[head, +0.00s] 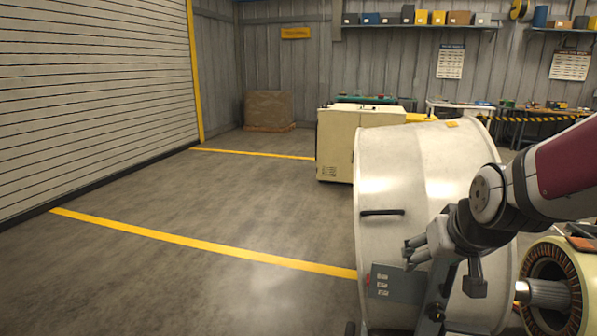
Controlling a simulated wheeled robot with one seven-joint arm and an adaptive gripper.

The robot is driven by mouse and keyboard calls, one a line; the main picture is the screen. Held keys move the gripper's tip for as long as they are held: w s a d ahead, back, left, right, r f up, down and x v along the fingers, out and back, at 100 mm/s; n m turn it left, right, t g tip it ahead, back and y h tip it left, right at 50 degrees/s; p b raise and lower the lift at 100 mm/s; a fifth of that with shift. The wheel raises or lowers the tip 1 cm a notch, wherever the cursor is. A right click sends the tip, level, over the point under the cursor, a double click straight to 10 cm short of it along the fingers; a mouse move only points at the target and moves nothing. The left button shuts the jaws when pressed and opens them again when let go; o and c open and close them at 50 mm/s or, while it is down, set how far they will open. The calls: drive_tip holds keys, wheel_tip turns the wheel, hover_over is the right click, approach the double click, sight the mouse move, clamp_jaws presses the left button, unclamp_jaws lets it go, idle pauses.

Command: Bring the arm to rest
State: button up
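My arm reaches in from the right, with a maroon link and grey joints. My gripper (444,272) hangs at its end in front of a large white drum-shaped housing (400,150). Its fingers look spread apart, and I see nothing held between them. The gripper covers part of the housing's lower side. I cannot tell how far it is from the housing's surface.
A rotor with copper windings (548,290) stands at the lower right, close to my arm. A cream cabinet (337,145) is behind the housing. A wrapped crate (269,110) stands by the back wall. The floor on the left (170,270) is clear.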

drive_tip(key=s+a+r+g+p, duration=0.1)
drive_tip(key=s+a+r, duration=0.1)
drive_tip(key=s, duration=1)
drive_tip(key=s+a+r+g+p, duration=0.1)
drive_tip(key=s+a+r+g, duration=0.1)
drive_tip(key=s, duration=0.9)
wheel_tip(320, 180, up, 2)
drive_tip(key=shift+s+a+r+n+y+p, duration=0.2)
drive_tip(key=shift+s+a+n+y+p, duration=0.1)
drive_tip(key=shift+s+a+n, duration=0.15)
drive_tip(key=shift+d, duration=0.15)
